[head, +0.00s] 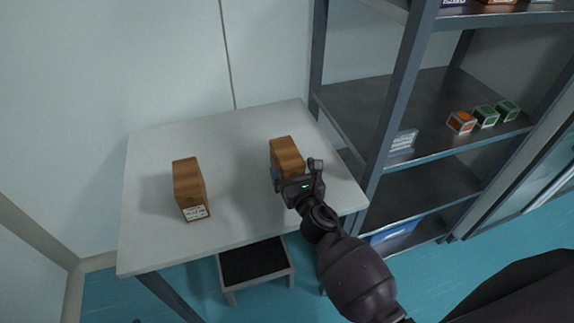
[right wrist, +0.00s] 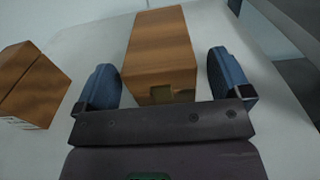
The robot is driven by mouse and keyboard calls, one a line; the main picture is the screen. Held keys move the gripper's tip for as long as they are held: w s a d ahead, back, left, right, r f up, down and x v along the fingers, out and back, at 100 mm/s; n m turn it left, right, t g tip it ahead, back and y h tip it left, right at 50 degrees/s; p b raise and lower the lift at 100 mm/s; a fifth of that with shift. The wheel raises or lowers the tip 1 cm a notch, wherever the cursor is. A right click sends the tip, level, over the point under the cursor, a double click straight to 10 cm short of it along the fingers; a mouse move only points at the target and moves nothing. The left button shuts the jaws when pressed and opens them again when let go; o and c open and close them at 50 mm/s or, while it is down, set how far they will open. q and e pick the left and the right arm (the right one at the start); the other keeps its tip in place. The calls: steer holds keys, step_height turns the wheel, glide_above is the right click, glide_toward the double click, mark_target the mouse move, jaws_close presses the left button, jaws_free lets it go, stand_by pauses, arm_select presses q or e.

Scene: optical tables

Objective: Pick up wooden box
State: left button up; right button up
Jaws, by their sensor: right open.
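Two wooden boxes are on the white table (head: 235,225). One wooden box (head: 285,155) is at the right part of the table, partly hidden by my right gripper (head: 292,183). The other wooden box (head: 188,184) stands to the left, with a white label low on its near end. In the right wrist view, my right gripper (right wrist: 168,82) is open, with a blue finger on each side of the near end of the right box (right wrist: 160,50). Gaps show between the fingers and the box sides. The left box (right wrist: 32,85) shows at the left edge. My left gripper is not in view.
A dark metal shelf unit (head: 400,95) stands right of the table, holding small orange and green boxes (head: 484,116). A low step stool (head: 256,268) is under the table's front edge. The table is clear between the boxes.

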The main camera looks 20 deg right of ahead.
mark_target(290, 161)
steer(key=shift+w, duration=1.55)
steer(key=c, duration=1.1)
steer(key=shift+r, duration=0.1)
steer(key=shift+c, duration=1.1)
